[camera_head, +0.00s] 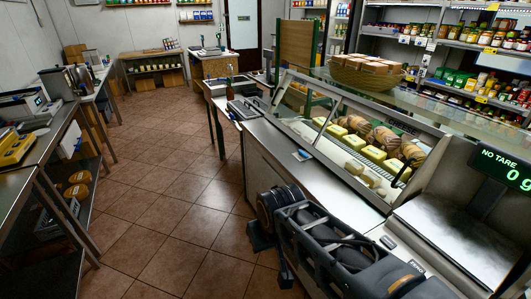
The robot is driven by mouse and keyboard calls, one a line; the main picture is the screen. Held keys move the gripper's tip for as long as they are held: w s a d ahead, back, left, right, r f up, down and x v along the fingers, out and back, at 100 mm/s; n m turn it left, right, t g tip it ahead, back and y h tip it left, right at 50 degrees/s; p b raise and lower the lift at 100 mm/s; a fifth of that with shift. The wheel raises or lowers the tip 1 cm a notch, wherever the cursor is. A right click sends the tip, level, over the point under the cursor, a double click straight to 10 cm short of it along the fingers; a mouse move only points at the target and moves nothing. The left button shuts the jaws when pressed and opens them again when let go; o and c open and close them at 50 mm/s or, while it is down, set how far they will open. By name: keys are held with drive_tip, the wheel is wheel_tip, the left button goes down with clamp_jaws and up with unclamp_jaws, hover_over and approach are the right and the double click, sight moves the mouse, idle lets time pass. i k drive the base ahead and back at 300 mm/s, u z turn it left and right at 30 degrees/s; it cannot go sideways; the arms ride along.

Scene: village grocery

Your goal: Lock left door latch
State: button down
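A pale door (242,24) with a dark frame and a small sign stands in the back wall, far from me. No latch can be made out on it. No door marked as a left one can be told apart, and no latch shows clearly elsewhere. My black arm reaches in from the lower right in front of the glass display counter (262,142). My gripper (268,250) hangs at the arm's far end, over the tiled floor beside the counter front. It is small and dark, and its opening cannot be made out. Nothing is seen held in it.
Steel tables (30,190) with appliances line the left. A scale with a green display (505,168) stands at right. A wicker basket (345,77) sits on the counter glass. Stocked shelves (455,45) fill the back right. The tiled aisle (160,190) is clear.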

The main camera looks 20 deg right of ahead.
sight(300, 152)
drive_tip(key=u, duration=0.15)
drive_tip(key=i, duration=1.05)
drive_tip(key=z, duration=0.65)
